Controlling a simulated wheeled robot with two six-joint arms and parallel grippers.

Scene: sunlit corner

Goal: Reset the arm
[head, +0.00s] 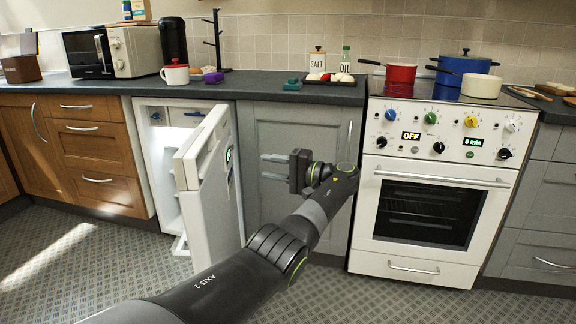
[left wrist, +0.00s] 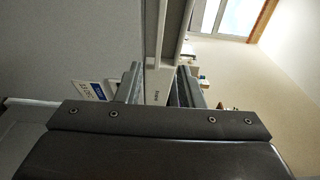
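My left arm reaches in from the bottom of the head view, and its gripper (head: 272,167) points left in front of the grey cabinet. Its two fingers are apart with nothing seen between them. They also show apart in the left wrist view (left wrist: 160,85), with a pale edge behind the gap. The white fridge door (head: 212,185) stands open to the left of the gripper; a gap shows between fingertips and door in the head view. My right gripper is not in view.
The open fridge (head: 158,150) is at the left, beside wooden drawers (head: 95,150). The white oven (head: 425,205) stands close to the right of my arm. A red pot (head: 400,72), a blue pot (head: 465,65) and a cream pan (head: 481,86) sit on its top. Floor at front left is clear.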

